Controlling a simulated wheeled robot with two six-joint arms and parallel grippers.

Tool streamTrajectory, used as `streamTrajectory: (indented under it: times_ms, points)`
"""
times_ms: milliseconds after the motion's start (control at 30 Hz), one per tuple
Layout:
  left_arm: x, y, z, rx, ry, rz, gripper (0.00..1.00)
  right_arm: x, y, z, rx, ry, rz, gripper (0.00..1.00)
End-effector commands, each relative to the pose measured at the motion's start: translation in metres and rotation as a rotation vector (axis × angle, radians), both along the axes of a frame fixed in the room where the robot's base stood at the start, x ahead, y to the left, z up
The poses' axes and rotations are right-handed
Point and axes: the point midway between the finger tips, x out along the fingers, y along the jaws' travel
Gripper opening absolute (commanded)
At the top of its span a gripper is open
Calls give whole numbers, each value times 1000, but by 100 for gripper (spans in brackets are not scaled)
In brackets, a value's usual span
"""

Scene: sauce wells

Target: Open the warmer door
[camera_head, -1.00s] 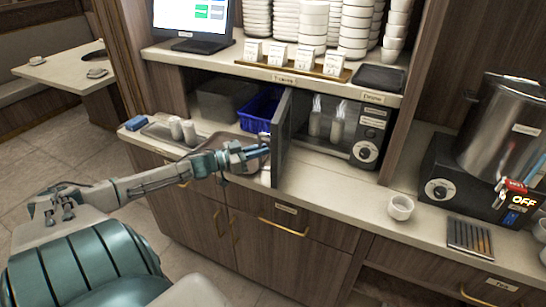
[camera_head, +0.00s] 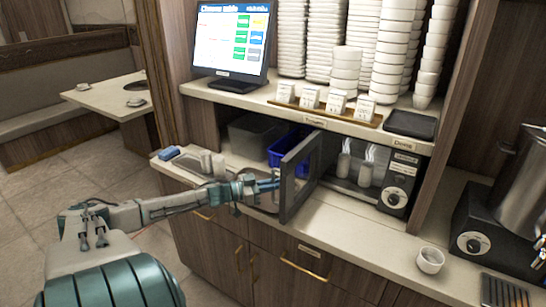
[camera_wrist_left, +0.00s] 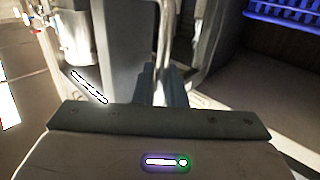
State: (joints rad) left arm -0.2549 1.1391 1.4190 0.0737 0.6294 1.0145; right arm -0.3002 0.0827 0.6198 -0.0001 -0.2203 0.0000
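The warmer (camera_head: 397,182) is a dark box with a knob, standing under the counter shelf at the right. Its dark door (camera_head: 303,177) stands swung out from the left side, well open, and pale bottles show inside. My left gripper (camera_head: 272,184) is at the door's outer face, near its free edge. In the left wrist view its two teal fingers (camera_wrist_left: 164,88) are close together around a pale upright bar, the door handle (camera_wrist_left: 166,45). The contact itself is partly hidden. My right gripper is not in view.
A blue bin (camera_head: 284,148) and a grey bin (camera_head: 250,136) sit behind and left of the door. Several pale shakers (camera_head: 213,165) and a tray are close to my left gripper. A white cup (camera_head: 430,260) stands on the counter at right.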

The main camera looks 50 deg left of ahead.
Motion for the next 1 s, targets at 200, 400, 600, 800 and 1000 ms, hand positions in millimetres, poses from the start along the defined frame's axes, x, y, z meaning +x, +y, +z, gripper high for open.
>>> streamTrajectory:
  times_ms: [200,400,600,800,1000]
  points:
    - [0,0,1,1,-1,0,26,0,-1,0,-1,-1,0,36]
    - [-1,0,0,0,1,-1,26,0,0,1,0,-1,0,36]
    - [-16,7,1,2,6,-3,26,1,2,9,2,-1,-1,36]
    - [-44,18,2,1,7,-3,26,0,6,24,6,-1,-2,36]
    - [-72,31,2,1,6,0,26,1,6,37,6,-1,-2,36]
